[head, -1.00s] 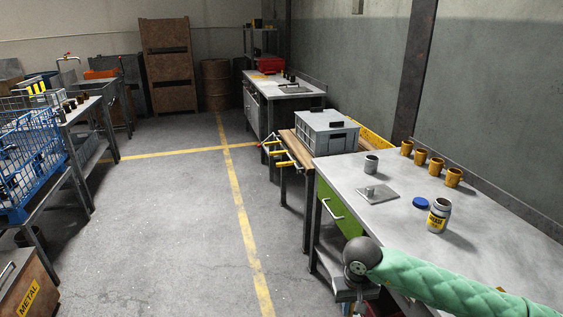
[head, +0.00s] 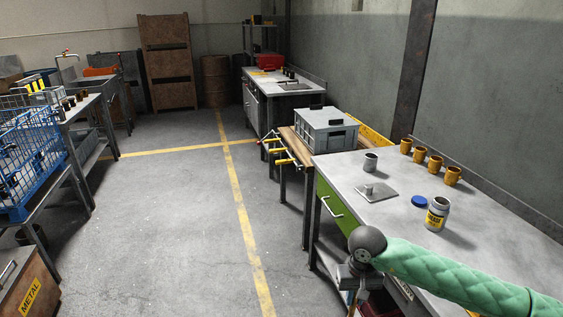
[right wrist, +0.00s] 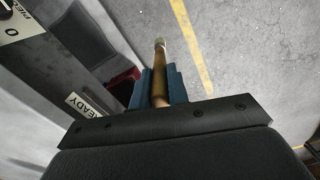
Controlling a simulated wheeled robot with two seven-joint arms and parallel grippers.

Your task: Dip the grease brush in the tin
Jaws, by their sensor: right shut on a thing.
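The grease tin (head: 437,214), a white can with a yellow label, stands upright and open on the grey worktop. Its blue lid (head: 419,201) lies flat beside it. My right gripper (right wrist: 160,88) is shut on the grease brush (right wrist: 160,70), whose wooden handle and pale metal end show between the blue fingers in the right wrist view. The bristles cannot be made out. In the head view this gripper hangs low in front of the worktop's front edge, below and left of the tin, well apart from it. My left gripper is not in view.
A grey worktop (head: 460,242) also holds a grey cup (head: 371,162), a metal plate with a knob (head: 375,193) and several orange mugs (head: 436,164) at the back. A grey crate (head: 327,132) stands on the bench beyond.

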